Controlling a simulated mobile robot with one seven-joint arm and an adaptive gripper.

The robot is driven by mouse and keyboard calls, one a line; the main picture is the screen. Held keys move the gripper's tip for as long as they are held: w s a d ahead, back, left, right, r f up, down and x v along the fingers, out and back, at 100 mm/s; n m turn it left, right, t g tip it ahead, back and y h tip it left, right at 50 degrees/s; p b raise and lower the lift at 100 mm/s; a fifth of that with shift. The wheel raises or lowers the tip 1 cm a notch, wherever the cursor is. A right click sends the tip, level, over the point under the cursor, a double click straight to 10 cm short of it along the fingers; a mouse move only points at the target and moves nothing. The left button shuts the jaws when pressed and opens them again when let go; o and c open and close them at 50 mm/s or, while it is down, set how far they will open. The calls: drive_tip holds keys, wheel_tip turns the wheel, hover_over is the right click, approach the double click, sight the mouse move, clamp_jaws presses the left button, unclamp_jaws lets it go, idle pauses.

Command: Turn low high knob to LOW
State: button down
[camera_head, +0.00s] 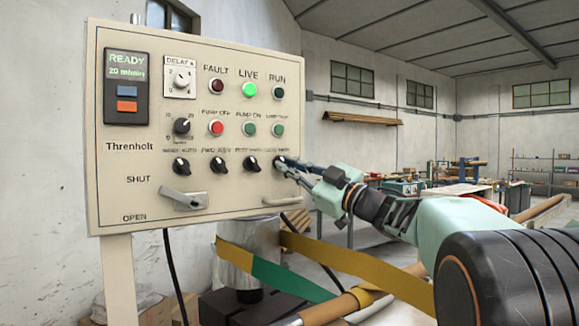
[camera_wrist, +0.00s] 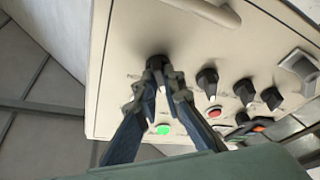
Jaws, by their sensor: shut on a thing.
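The low high knob is the rightmost black knob (camera_head: 280,160) in the bottom knob row of the beige control panel (camera_head: 110,205). Its label is too small and partly covered to read. In the wrist view the same knob (camera_wrist: 156,61) sits between the fingertips. My gripper (camera_head: 285,166) reaches in from the right and is shut on this knob, with a finger on each side; it also shows in the wrist view (camera_wrist: 162,77). The fingers hide most of the knob, and I cannot tell which way its pointer faces.
Three similar black knobs stand to its left, the nearest being this one (camera_head: 251,164). Push buttons and a green lit LIVE lamp (camera_head: 249,90) are above. A lever (camera_head: 184,200) sits lower left. A handle (camera_head: 282,201) is below the knob.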

drive_tip(key=shift+r, duration=0.25)
drive_tip(key=c, duration=2)
unclamp_jaws()
drive_tip(key=shift+f, duration=0.1)
drive_tip(key=shift+c, duration=0.2)
drive_tip(key=shift+a+f, duration=0.1)
drive_tip(key=v, duration=1.2)
